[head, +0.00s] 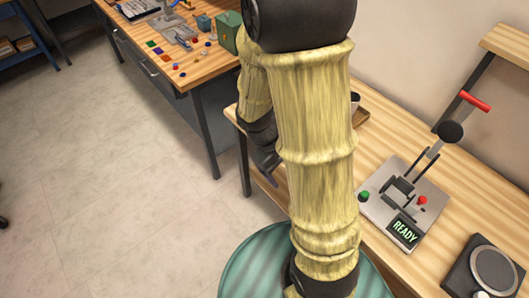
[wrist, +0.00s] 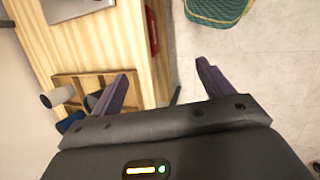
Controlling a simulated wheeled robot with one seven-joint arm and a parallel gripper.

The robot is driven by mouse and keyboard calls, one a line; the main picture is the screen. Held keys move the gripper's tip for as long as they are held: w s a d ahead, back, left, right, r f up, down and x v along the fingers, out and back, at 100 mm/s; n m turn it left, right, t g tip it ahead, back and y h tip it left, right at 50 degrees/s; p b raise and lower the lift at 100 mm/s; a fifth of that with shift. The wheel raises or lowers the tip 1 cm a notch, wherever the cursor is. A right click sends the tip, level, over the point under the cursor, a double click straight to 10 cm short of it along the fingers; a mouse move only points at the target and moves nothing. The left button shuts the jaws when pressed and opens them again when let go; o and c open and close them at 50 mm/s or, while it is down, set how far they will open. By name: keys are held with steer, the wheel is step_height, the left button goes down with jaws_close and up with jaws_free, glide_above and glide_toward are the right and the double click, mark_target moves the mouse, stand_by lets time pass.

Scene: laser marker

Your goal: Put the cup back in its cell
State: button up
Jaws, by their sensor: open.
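In the wrist view a wooden tray with cells (wrist: 98,78) lies on the table at the left. A white cup with a dark open end (wrist: 58,96), a blue item (wrist: 68,123) and a dark grey item (wrist: 93,101) show at its near-left part. I cannot tell which cells they are in, and my finger partly covers the grey one. My gripper (wrist: 161,70) is open and empty, to the right of the tray near the table edge. In the head view my arm hides most of the tray (head: 362,117); a dark-topped cup (head: 355,98) shows beside my arm.
A marker machine with a READY display (head: 404,231) and red-handled lever (head: 475,101) stands on the table, with a dark round-topped device (head: 494,271) nearby. A second workbench (head: 190,73) with small parts stands at the back left. The floor (head: 90,180) at left is clear.

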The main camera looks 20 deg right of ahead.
steer(key=w+a+r+m+t+y, duration=0.1)
steer(key=a+r+m+t+y, duration=0.2)
steer(key=a+r+m+t, duration=0.1)
step_height(320, 180, up, 2)
steer(key=shift+w+a+r+m+t+y, duration=0.1)
steer(key=shift+w+a+m+t+y, duration=0.25)
steer(key=shift+a, duration=0.2)
steer(key=shift+p+v, duration=0.8)
steer(key=shift+p, duration=0.1)
steer(key=shift+w, duration=0.15)
